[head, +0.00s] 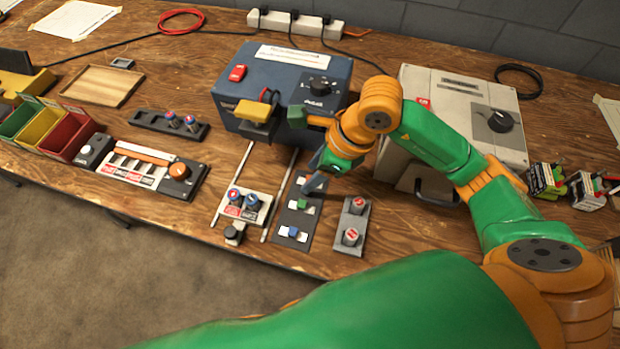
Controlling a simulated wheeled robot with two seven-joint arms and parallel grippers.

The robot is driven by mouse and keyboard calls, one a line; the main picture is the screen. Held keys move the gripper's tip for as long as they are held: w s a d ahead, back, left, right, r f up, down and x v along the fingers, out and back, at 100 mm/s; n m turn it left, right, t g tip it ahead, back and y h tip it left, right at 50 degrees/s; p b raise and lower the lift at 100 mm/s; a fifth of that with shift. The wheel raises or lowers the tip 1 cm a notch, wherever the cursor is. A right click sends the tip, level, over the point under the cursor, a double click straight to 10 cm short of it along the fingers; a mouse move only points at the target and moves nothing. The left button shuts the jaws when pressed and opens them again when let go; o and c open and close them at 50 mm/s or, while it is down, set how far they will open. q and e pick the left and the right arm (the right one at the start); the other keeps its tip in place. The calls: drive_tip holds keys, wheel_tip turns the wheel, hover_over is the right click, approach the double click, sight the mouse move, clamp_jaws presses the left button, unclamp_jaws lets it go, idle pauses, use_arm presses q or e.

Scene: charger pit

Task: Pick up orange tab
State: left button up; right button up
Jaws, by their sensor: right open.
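A dark strip (284,243) lies on the wooden table in front of the blue box. It has white slots holding a green tab (302,204) and a blue tab (293,231). I cannot tell whether the fingers touch anything. My left gripper is not in view.
The blue box (285,80) stands behind the gripper, and a grey box (455,90) stands right of it. A plate with red and blue knobs (242,205) is left of the strip; a grey two-button block (351,222) is right. An orange bar (143,153) lies on a panel further left.

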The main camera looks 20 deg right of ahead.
drive_tip(key=shift+w+a+f, duration=0.15)
drive_tip(key=shift+f, duration=0.4)
clamp_jaws()
drive_tip(key=shift+r, duration=0.1)
